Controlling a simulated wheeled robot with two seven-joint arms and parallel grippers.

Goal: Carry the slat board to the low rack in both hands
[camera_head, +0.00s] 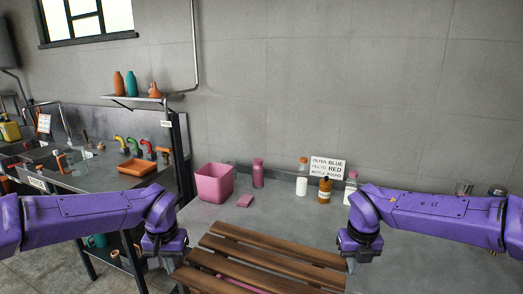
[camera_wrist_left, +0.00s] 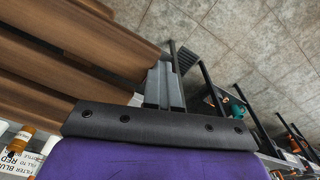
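The slat board (camera_head: 262,262) is brown with several parallel slats and lies over the grey worktop at the bottom middle of the head view. In the left wrist view its slats (camera_wrist_left: 75,60) fill the upper left. My left gripper (camera_head: 168,264) is at the board's left end. In the left wrist view its grey fingers (camera_wrist_left: 165,88) are beside the slat ends; whether they are closed on the board is unclear. My right gripper (camera_head: 352,262) is at the board's right end, its fingertips mostly hidden under the wrist. I cannot make out the low rack.
On the worktop (camera_head: 200,215) behind the board stand a pink bin (camera_head: 214,183), a pink block (camera_head: 245,201), a pink bottle (camera_head: 258,173), an amber bottle (camera_head: 325,190) and a sign (camera_head: 328,168). A sink bench (camera_head: 85,175) with an orange tray (camera_head: 137,167) is at left. Floor shows at lower left.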

